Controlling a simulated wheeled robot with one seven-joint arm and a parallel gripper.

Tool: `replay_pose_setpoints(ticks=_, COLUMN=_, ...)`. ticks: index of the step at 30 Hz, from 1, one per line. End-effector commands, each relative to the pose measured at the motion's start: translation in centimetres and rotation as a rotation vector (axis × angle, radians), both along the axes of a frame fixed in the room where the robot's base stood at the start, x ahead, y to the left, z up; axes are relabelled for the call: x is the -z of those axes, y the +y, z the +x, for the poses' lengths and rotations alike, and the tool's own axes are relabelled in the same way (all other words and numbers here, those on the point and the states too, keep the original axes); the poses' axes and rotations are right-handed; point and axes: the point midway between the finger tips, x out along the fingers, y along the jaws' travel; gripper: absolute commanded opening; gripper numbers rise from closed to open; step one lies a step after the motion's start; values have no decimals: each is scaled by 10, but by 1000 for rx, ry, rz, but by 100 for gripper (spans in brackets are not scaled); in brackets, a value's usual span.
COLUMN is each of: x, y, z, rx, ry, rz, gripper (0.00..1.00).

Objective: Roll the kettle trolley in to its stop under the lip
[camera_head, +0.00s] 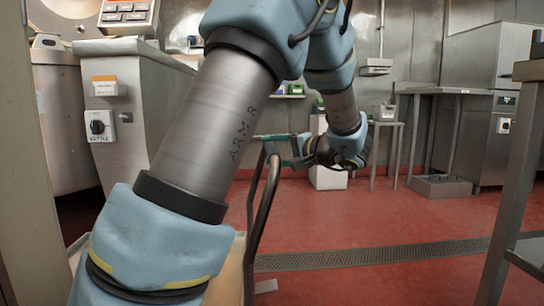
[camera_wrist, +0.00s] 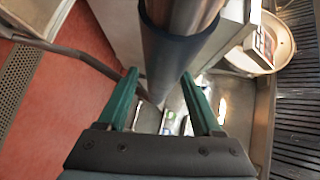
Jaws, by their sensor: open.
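My gripper (camera_head: 272,150) is open at the upper end of a dark, bent tube handle (camera_head: 262,205) in the head view. The handle rises from a pale trolley part (camera_head: 232,268), most of which my arm hides. In the wrist view, the green fingers of my gripper (camera_wrist: 160,76) are spread apart, and the dark handle (camera_wrist: 88,62) runs in from the left to near them. I cannot tell whether it touches them. A large steel tube with a dark sleeve covers the middle of that view. A rounded steel vessel (camera_head: 62,125) stands at the left; the lip is not clearly visible.
A steel cabinet (camera_head: 140,115) with a labelled rotary switch (camera_head: 98,125) stands beside the vessel. A steel table (camera_head: 520,175) edges the right side. A floor drain (camera_head: 370,255) crosses the red floor, which is open between my arm and the right table.

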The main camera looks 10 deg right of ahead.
Motion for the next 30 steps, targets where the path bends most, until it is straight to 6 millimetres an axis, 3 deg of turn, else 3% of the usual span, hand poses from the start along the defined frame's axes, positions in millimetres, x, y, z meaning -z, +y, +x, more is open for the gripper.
replay_pose_setpoints(ticks=9, x=0, y=2, z=2, rx=0, ry=0, rz=0, gripper=67)
replay_pose_setpoints(ticks=27, x=0, y=2, z=2, rx=0, ry=1, rz=0, gripper=0)
replay_pose_setpoints(ticks=30, x=0, y=2, z=2, rx=0, ry=1, rz=0, gripper=0)
